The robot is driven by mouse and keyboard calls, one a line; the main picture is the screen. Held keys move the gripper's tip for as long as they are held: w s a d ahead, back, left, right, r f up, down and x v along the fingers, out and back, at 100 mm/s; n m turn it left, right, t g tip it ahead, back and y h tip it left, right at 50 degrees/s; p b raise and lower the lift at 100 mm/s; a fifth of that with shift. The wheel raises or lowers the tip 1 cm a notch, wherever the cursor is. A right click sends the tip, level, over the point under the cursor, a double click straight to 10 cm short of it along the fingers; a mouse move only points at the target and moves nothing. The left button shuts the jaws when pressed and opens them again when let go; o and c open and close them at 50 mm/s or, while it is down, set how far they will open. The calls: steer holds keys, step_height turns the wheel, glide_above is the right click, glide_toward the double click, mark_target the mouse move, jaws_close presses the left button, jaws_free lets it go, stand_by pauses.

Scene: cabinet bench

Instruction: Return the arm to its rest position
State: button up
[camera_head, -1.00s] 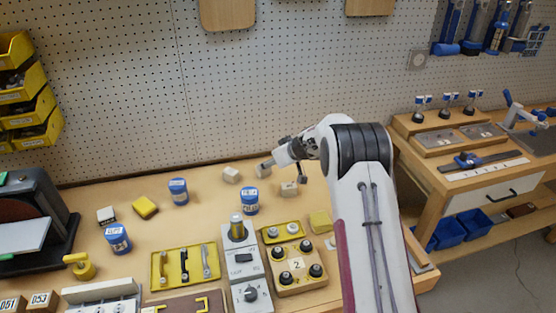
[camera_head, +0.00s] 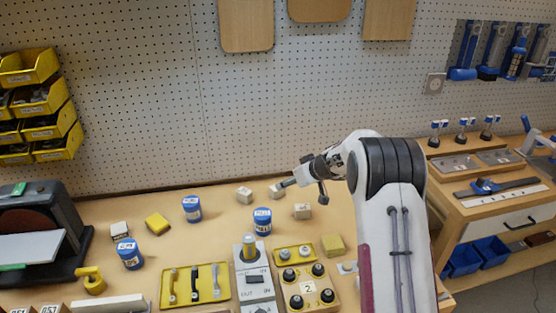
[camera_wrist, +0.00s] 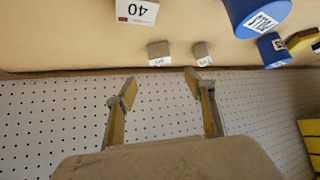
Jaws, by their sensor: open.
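My gripper (camera_head: 304,191) is open and empty. It is held out beyond the elbow over the back of the bench, near the pegboard. In the wrist view its two fingers (camera_wrist: 160,85) stand well apart, with nothing between them. In the head view the fingers appear close to small pale blocks, a middle one (camera_head: 276,192) and a right one (camera_head: 303,211); the height above them is hard to tell. The wrist view shows small blocks (camera_wrist: 158,53) beyond the fingertips, apart from them.
A switch box (camera_head: 254,285) and a yellow tray of tools (camera_head: 180,300) are at the front. The pegboard (camera_head: 150,110) rises behind. A side bench (camera_head: 500,215) stands at the right.

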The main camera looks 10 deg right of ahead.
steer(key=s+a+r+m+g, duration=0.1)
steer(key=s+a+r, duration=0.3)
steer(key=s+r, duration=0.65)
steer(key=s+a+r+g, duration=0.1)
steer(key=s+a+r, duration=0.4)
steer(key=s+r, duration=0.6)
steer(key=s+d+f+m+h, duration=0.1)
steer(key=s+d, duration=0.1)
steer(key=s, duration=1.4)
steer(key=s+d+f+m+h, duration=0.1)
steer(key=s+m+h, duration=0.1)
steer(key=s, duration=1.4)
steer(key=shift+s+d+f+m+g+h, duration=0.3)
steer(key=shift+s+d, duration=0.05)
steer(key=shift+o, duration=0.3)
